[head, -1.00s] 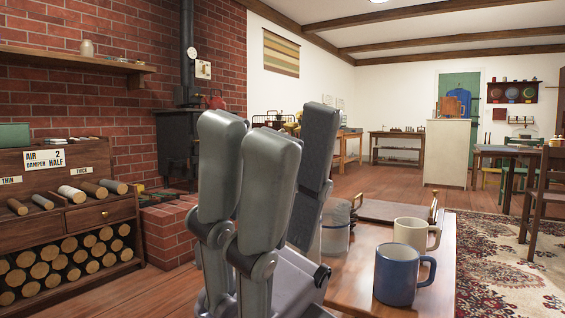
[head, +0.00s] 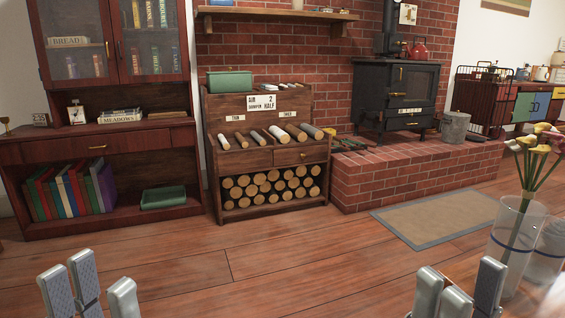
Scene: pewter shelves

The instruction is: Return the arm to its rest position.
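My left gripper (head: 102,292) is at the bottom left edge of the head view, its fingers pointing up and spread apart with nothing between them. My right gripper (head: 472,295) is at the bottom right, fingers also up and apart, with no object seen between them. Only the finger ends of both show; the palms and arms are out of the picture. The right gripper is just left of a glass vase (head: 514,245) with yellow and pink flowers; in the picture they are close.
A log rack (head: 262,158), bookcase (head: 100,141), brick hearth (head: 415,181) and black stove (head: 398,97) stand ahead. The wooden floor (head: 265,265) between the grippers is clear.

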